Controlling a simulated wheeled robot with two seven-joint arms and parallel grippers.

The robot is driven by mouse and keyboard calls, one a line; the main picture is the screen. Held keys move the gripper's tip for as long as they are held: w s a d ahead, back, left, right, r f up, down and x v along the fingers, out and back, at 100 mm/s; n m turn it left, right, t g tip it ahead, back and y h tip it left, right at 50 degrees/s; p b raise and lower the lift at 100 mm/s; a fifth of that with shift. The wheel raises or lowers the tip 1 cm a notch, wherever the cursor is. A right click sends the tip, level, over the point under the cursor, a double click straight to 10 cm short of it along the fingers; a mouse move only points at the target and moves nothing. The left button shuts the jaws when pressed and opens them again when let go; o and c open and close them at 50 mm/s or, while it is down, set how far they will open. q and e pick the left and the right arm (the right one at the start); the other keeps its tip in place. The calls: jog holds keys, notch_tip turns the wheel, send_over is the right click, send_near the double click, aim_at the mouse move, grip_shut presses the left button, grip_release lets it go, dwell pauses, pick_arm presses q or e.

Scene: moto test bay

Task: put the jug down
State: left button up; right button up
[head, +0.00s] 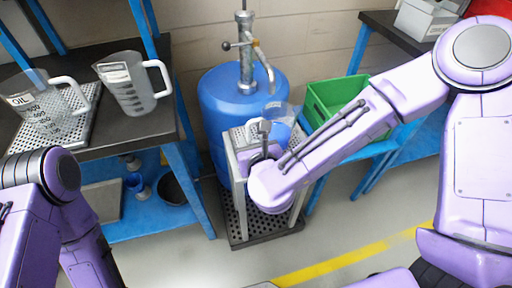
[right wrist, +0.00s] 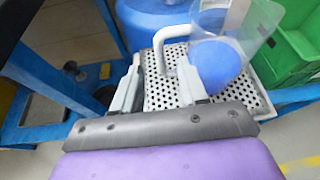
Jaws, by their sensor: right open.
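A clear jug (head: 281,113) stands on a perforated tray on top of a small stand (head: 240,190), in front of the blue drum. In the right wrist view the jug (right wrist: 235,35) looks upright on the perforated tray (right wrist: 255,98), its white handle (right wrist: 170,34) toward the left. My right gripper (head: 262,140) is at the stand top beside the jug. In the right wrist view its fingers (right wrist: 161,68) are apart, with the handle's lower end showing between them; I cannot tell whether they touch it. My left arm shows at lower left, its gripper out of view.
The blue drum (head: 220,100) with a metal pump stands behind. A dark bench at left holds a jug marked OIL (head: 40,108) on a perforated tray and a grey jug (head: 125,92). A green crate (head: 325,97) sits right of the stand. Floor in front is clear.

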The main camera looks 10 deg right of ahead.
jog(key=p+v, duration=0.5)
jog(key=v, duration=0.1)
jog(key=shift+p, duration=0.4)
jog(key=s+d+f+n+g, duration=0.2)
jog(key=d+f+n, duration=0.1)
jog(key=f+n, duration=0.25)
jog(key=s+d+f+n+g, duration=0.2)
jog(key=s+f+n, duration=0.1)
jog(key=f+n, duration=0.3)
jog(key=s+d+f+n+g+h, duration=0.3)
jog(key=s+d+f+n+g, duration=0.3)
jog(key=s+d+f+n, duration=0.7)
jog(key=s+d+n, duration=0.2)
jog(key=s+n, duration=0.1)
jog(key=n, duration=0.1)
jog(key=shift+f, duration=0.4)
jog(key=shift+n, duration=0.25)
